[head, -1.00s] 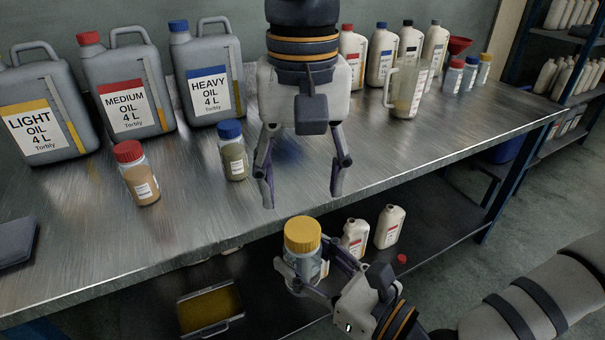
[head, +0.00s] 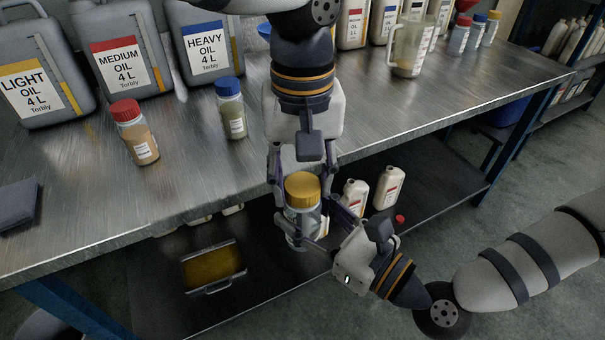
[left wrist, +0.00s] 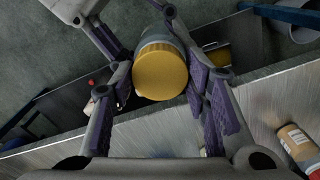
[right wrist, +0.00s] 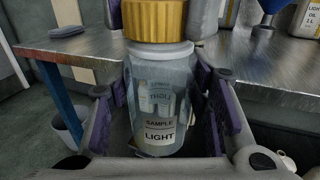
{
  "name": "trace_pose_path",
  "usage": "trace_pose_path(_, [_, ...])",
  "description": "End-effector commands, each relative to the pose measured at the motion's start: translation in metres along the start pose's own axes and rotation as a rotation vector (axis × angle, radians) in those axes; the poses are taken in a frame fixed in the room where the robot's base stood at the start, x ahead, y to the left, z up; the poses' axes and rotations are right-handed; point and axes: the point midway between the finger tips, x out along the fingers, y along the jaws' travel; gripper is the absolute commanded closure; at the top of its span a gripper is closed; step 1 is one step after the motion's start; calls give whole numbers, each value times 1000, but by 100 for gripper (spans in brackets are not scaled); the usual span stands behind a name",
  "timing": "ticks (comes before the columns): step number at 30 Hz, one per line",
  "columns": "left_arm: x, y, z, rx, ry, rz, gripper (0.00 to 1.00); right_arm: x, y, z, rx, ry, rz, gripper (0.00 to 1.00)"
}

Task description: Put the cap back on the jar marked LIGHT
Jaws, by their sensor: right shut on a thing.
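The clear jar (head: 301,224) is held upright by my right gripper (head: 312,222) in front of the bench edge. Its label reads SAMPLE and LIGHT in the right wrist view (right wrist: 158,105). The yellow cap (head: 302,189) sits on the jar's mouth, with a pale neck ring just below it; I cannot tell whether it is tightened. My left gripper (head: 305,180) points down from above, its open fingers on either side of the cap. In the left wrist view the cap (left wrist: 160,72) lies between these fingers, with gaps visible.
The metal bench (head: 200,170) carries large oil canisters, a red-capped jar (head: 136,133) and a blue-capped jar (head: 231,108). A measuring jug (head: 406,50) stands further right. Below are a tray of yellow liquid (head: 214,266), white bottles (head: 389,188) and a small red cap (head: 400,219).

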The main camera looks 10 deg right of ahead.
Motion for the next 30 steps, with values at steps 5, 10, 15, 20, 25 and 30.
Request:
trace_pose_path(5, [0,0,0,0,0,0,94,0,0,0,0,0,0,100])
trace_pose_path(10, [0,0,0,91,1,-1,94,0,0,0,0,-1,0,100])
trace_pose_path(15, [0,0,0,585,0,0,94,0,0,0,0,-1,0,100])
trace_pose_path(20, [1,0,0,1080,-1,1,94,0,0,0,0,-1,0,100])
trace_pose_path(25, [1,0,0,1274,0,0,94,0,0,0,0,-1,0,100])
trace_pose_path(30, [0,0,0,1272,0,0,41,0,0,0,0,-1,0,100])
